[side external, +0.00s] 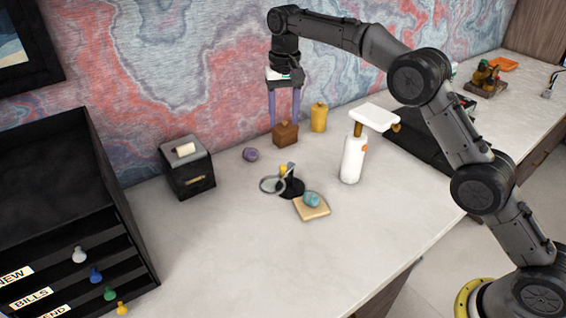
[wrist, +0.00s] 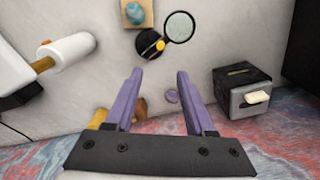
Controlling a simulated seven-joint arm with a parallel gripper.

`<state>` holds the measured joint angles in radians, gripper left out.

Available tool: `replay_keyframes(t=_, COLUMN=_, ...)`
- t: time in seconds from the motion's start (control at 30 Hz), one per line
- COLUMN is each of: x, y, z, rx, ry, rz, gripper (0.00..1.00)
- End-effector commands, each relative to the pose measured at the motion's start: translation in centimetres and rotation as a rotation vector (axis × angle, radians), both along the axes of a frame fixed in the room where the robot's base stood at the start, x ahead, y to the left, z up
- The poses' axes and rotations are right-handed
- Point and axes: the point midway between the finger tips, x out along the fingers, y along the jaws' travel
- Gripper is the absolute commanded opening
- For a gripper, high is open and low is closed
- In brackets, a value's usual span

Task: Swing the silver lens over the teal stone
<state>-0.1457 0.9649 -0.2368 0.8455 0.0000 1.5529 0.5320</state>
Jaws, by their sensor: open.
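The teal stone (side external: 311,199) rests on a small tan block (side external: 312,211) to the right of the stand. In the wrist view the lens (wrist: 179,27) sits right of the stand, and the stone (wrist: 135,13) is at the top, left of the lens. The lens is beside the stone, not above it. My gripper (side external: 284,120) is open, with purple fingers, high near the back wall. Its fingers (wrist: 157,76) hold nothing in the wrist view.
A white bottle-like object (side external: 352,158) stands right of the lens. A black box (side external: 188,168) and a drawer unit (side external: 60,220) are left. The front desk is clear.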

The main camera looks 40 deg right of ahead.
Motion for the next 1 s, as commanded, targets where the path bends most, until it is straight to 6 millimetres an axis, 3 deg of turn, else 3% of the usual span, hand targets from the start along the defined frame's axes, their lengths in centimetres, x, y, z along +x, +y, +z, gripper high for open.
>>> replay_keyframes(t=0.27, x=-0.1, y=0.3, z=-3.0, rx=-0.003, ry=0.020, rz=0.005, gripper=0.54)
replay_keyframes(t=0.8, x=-0.1, y=0.3, z=-12.8, rx=-0.002, ry=0.018, rz=0.005, gripper=0.54)
replay_keyframes(t=1.0, x=0.0, y=0.3, z=-14.4, rx=-0.003, ry=0.015, rz=0.005, gripper=0.54)
